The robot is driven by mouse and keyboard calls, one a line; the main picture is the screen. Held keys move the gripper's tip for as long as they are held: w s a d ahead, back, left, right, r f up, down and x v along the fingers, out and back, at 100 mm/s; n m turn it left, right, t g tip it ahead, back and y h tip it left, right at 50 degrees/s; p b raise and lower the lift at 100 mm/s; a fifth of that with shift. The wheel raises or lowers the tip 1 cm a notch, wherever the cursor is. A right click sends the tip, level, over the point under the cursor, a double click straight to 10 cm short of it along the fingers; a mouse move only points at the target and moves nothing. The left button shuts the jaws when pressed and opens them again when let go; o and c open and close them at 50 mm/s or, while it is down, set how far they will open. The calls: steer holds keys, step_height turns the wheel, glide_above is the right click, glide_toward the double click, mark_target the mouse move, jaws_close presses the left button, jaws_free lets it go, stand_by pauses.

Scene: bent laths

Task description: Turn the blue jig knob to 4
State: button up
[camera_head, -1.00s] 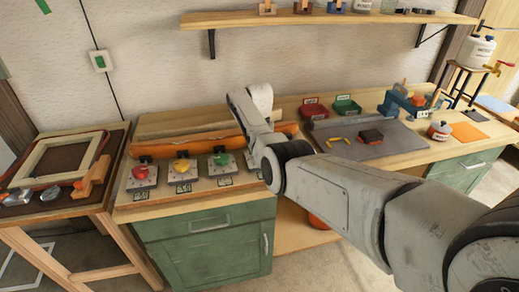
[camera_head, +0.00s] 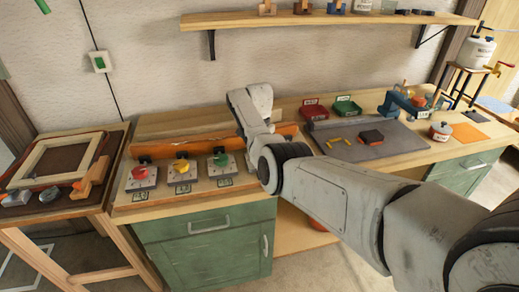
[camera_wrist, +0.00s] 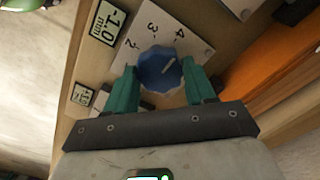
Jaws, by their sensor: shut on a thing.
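The blue knob (camera_wrist: 158,72) sits on a white dial plate (camera_wrist: 145,42) marked 2, 3 and 4 in the wrist view. My gripper (camera_wrist: 161,78) is shut on it, with one teal finger on each side. The white mark on the knob slants to the upper right, on the side of the 4. I cannot tell if it lines up exactly. A small display by the plate (camera_wrist: 108,22) reads -1.0 mm. In the head view my arm hides the blue knob and the fingertips.
Red (camera_head: 139,172), yellow (camera_head: 182,166) and green (camera_head: 220,160) knobs stand in a row to the left on the bench. An orange lath-like piece (camera_head: 190,147) lies behind them. A grey mat (camera_head: 390,148) with small items is to the right. A shelf (camera_head: 330,18) hangs above.

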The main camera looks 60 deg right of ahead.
steer(key=shift+r, duration=0.1)
steer(key=o, duration=1)
step_height(320, 180, up, 11)
steer(key=shift+f+b, duration=0.15)
steer(key=shift+b, duration=0.45)
